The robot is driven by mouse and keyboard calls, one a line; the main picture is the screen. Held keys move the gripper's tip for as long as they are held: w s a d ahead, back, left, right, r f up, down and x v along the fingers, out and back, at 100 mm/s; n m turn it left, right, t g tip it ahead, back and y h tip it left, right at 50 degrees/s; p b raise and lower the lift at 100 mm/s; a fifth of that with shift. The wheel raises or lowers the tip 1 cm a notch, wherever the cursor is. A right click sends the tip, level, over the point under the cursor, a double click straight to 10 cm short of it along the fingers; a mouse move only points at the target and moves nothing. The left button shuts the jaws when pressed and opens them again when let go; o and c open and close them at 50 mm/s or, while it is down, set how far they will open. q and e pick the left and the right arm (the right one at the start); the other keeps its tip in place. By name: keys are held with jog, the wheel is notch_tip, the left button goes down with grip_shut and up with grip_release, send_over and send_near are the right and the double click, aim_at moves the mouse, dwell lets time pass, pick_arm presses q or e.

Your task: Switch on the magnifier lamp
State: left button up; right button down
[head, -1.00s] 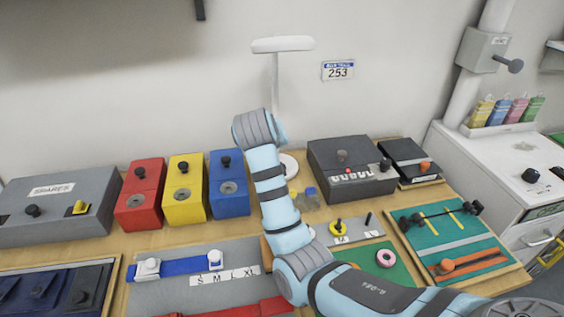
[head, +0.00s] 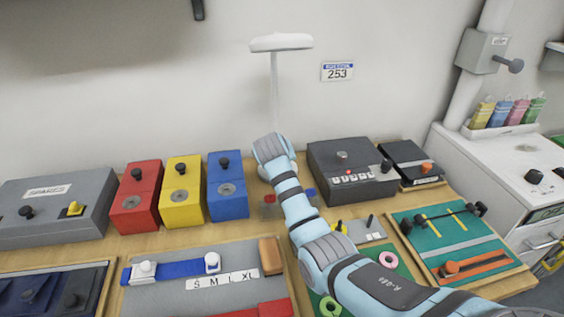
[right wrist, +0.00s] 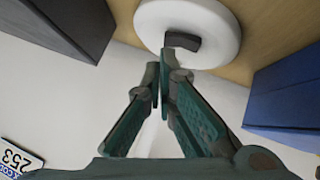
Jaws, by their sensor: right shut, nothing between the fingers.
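The white magnifier lamp (head: 281,43) stands at the back of the bench, its thin post (head: 275,85) rising along the wall. In the head view its base is hidden behind my right arm. The right wrist view shows the round white base (right wrist: 222,28) with a dark switch (right wrist: 183,41) on it. My right gripper (right wrist: 163,68) is shut and empty, its fingertips just below the switch in that picture; I cannot tell whether they touch it. In the head view the fingers are hidden behind my wrist. My left gripper is not in view.
A blue box (head: 228,188) stands left of my right arm and a dark box (head: 351,172) right of it. A green board (head: 452,245) lies at the right.

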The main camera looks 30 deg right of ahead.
jog(key=shift+f, duration=0.2)
jog(key=shift+s+d+y+p, duration=0.1)
jog(key=shift+d+y+p, duration=0.2)
jog(key=shift+p, duration=0.55)
jog(key=shift+f, duration=0.3)
jog(key=shift+w+a+p, duration=0.2)
jog(key=shift+a+p, duration=0.1)
jog(key=shift+a, duration=0.5)
